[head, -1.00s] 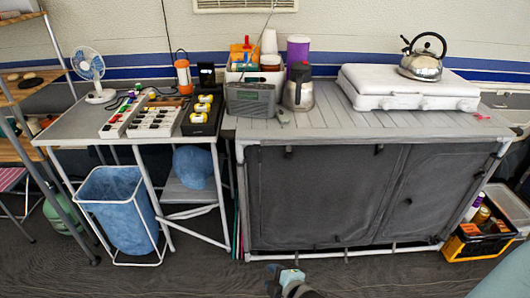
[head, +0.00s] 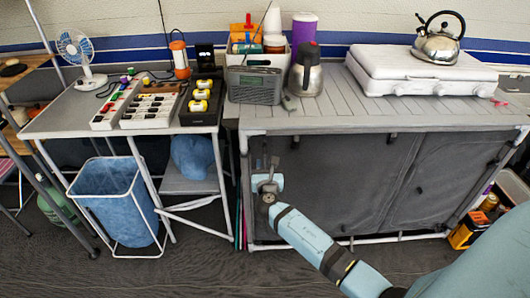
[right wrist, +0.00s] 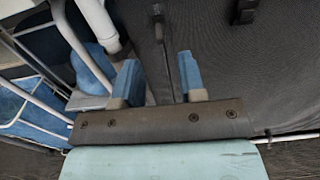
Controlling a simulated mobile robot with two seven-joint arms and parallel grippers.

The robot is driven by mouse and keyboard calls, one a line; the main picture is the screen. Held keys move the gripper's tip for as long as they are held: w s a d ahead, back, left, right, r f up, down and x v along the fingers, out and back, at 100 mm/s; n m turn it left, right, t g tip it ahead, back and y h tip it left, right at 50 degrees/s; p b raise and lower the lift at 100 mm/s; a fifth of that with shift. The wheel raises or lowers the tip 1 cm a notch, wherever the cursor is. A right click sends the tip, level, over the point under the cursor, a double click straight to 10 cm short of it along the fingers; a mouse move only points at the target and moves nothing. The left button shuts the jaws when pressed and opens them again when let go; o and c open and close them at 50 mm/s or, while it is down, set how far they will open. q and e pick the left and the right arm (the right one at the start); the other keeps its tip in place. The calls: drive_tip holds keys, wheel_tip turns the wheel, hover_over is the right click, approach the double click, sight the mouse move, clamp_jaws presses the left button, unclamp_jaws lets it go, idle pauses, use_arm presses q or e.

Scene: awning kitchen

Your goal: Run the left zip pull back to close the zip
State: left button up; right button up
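The dark grey cloth front (head: 330,185) of the cabinet is shut, with its left edge beside a white frame leg. My right gripper (head: 266,167) is in front of this left edge, below the worktop. In the right wrist view its two blue fingers (right wrist: 158,80) are apart with nothing between them. A small dark tab (right wrist: 158,15), probably the left zip pull, hangs on the cloth beyond the fingertips and roughly in line with the gap. A larger dark tab (right wrist: 243,12) is to its right. I cannot tell how far the zip is open. My left gripper is not in view.
The grey slatted worktop (head: 340,115) above holds a radio (head: 254,86), a flask (head: 305,72) and a white stove (head: 420,72) with a kettle. A blue bin bag (head: 113,200) hangs in a frame at left. A yellow-black crate (head: 466,233) stands at right.

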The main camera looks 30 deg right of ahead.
sight(265, 153)
drive_tip(key=b+x, duration=0.1)
drive_tip(key=x, duration=0.6)
drive_tip(key=shift+w+d, duration=0.2)
drive_tip(key=shift+w, duration=0.15)
clamp_jaws()
